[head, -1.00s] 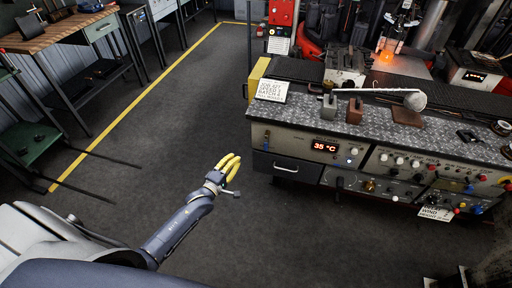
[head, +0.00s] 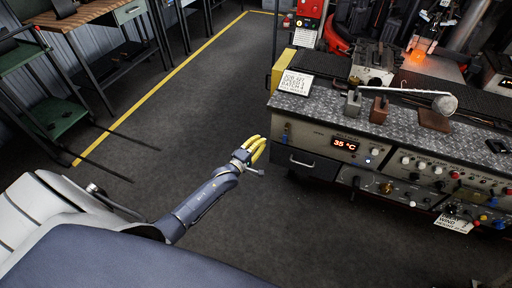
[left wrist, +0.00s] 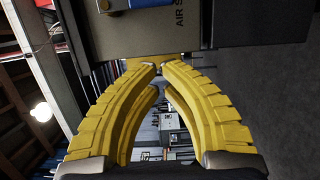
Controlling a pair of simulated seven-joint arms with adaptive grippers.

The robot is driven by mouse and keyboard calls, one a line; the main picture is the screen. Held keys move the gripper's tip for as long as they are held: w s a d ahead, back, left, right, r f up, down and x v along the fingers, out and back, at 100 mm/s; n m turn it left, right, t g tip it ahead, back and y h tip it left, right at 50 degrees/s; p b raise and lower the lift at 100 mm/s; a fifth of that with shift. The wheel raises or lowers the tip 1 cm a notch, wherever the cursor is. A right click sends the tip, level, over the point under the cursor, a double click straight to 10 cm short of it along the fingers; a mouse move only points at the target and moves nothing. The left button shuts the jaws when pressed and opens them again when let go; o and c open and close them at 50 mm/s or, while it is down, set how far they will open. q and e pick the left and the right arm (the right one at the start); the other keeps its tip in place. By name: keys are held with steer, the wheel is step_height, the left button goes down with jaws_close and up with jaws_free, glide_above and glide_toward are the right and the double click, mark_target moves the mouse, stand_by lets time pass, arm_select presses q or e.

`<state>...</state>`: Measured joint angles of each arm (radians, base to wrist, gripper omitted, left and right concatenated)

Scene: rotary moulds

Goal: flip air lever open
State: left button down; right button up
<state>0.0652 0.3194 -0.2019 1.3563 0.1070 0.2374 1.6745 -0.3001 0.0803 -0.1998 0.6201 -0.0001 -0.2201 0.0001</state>
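The air lever (head: 286,133) is a small blue handle at the left end of the console's front panel. In the left wrist view a blue part (left wrist: 150,3) shows at the top edge, beside a partly cut-off label starting "AIR S". Whether the lever is open or closed is too small to tell. My left gripper (head: 262,143) has yellow curved fingers and is in front of the console's left end, below and left of the lever, apart from it. In the left wrist view its fingertips (left wrist: 159,64) come together with nothing between them. My right gripper is not in view.
The console (head: 325,115) carries a 35 °C display (head: 345,144), a drawer (head: 301,162), several knobs, a sign (head: 296,83) and a ladle (head: 444,104). A wooden-topped workbench (head: 85,22) and a green shelf (head: 56,116) stand left. The floor between is clear.

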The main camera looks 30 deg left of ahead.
mark_target(285, 136)
arm_select(q)
steer(key=w+d, duration=0.1)
steer(key=w, duration=0.1)
steer(key=w+d, duration=0.2)
steer(key=shift+w+d, duration=0.25)
steer(key=shift+d, duration=0.6)
